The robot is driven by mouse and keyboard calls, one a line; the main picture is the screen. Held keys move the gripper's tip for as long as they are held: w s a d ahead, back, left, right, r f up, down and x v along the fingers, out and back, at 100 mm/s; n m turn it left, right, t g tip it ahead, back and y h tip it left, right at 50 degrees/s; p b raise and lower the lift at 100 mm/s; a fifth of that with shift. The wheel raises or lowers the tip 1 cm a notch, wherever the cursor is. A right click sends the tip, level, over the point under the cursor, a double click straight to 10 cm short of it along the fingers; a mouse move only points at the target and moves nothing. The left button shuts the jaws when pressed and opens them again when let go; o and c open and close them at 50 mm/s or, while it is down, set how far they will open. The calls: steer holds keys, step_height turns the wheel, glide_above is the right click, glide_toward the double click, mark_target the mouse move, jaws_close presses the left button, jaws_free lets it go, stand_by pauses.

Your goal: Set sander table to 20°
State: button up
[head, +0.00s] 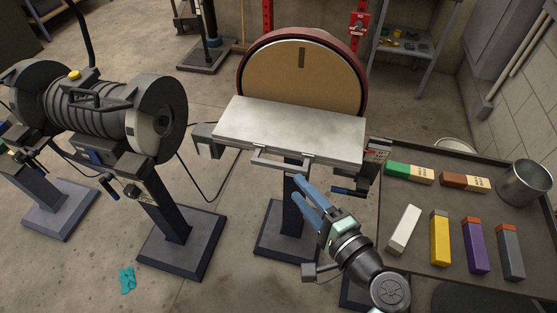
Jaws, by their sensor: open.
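The disc sander stands at centre on a dark pedestal, with a large round tan disc (300,78) in a red guard. Its flat grey sander table (290,130) juts out in front of the disc. A bar handle (280,163) runs along the table's front edge. I cannot read the table's angle; a small scale-like plate (376,150) shows at its right end. My gripper (305,190) has blue fingers and is open and empty. It is in front of and below the table's front edge, close to the bar handle; I cannot tell whether they touch.
A bench grinder (110,110) on pedestals stands at left. A dark tray table (415,262) at right holds several coloured blocks and a metal cup (524,182). A teal rag (127,280) lies on the floor. A cable hangs between grinder and sander.

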mark_target(281, 168)
steer(key=x, duration=0.9)
steer(key=shift+w+a+p, duration=0.1)
steer(key=shift+w+p, duration=0.15)
steer(key=shift+p, duration=0.1)
jaws_close()
stand_by(0.9)
